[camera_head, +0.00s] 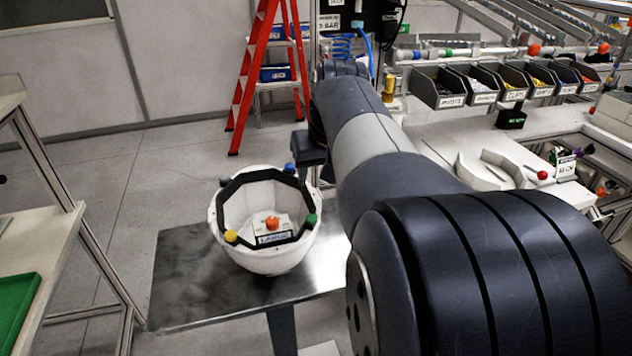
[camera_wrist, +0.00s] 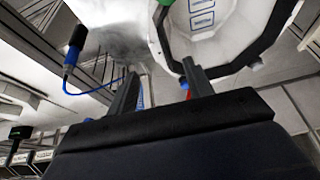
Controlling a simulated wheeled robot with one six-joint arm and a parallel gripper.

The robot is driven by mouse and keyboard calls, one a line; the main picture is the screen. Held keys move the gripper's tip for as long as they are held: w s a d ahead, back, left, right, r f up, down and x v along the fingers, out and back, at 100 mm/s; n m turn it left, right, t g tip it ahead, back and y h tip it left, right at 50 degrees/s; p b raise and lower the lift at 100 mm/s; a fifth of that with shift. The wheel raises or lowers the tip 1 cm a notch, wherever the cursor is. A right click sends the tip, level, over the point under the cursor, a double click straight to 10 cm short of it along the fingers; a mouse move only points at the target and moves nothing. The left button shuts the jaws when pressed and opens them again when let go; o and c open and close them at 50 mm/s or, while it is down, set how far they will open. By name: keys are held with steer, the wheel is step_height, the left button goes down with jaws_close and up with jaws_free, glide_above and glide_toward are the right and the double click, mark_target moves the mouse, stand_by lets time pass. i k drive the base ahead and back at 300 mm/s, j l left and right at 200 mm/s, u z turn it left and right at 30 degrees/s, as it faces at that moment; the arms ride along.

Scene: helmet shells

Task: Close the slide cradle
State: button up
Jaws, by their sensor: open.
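White curved blocks (camera_head: 500,168) that look like a cradle stand on the workbench at the right, with a gap between the pieces. A red ball knob (camera_head: 542,175) is at their right end. I cannot tell for sure that this is the slide cradle. My gripper (camera_wrist: 160,82) is open in the wrist view, with nothing seen between its fingers. It points toward the side of a white helmet shell (camera_wrist: 230,40), apart from the cradle-like blocks. In the head view my arm hides most of the gripper.
The shell (camera_head: 265,258) with a black octagonal ring (camera_head: 224,205) sits on a metal plate (camera_head: 185,275). Labelled bins (camera_head: 438,90) line the bench. A red ladder (camera_head: 250,75) stands behind. A blue-corded tool (camera_wrist: 76,42) hangs left in the wrist view.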

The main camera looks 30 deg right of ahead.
mark_target(495, 171)
steer(key=z, duration=2.2)
steer(key=i+l+z, duration=0.15)
steer(key=i+l, duration=0.3)
steer(key=i+j, duration=0.05)
steer(key=i, duration=0.05)
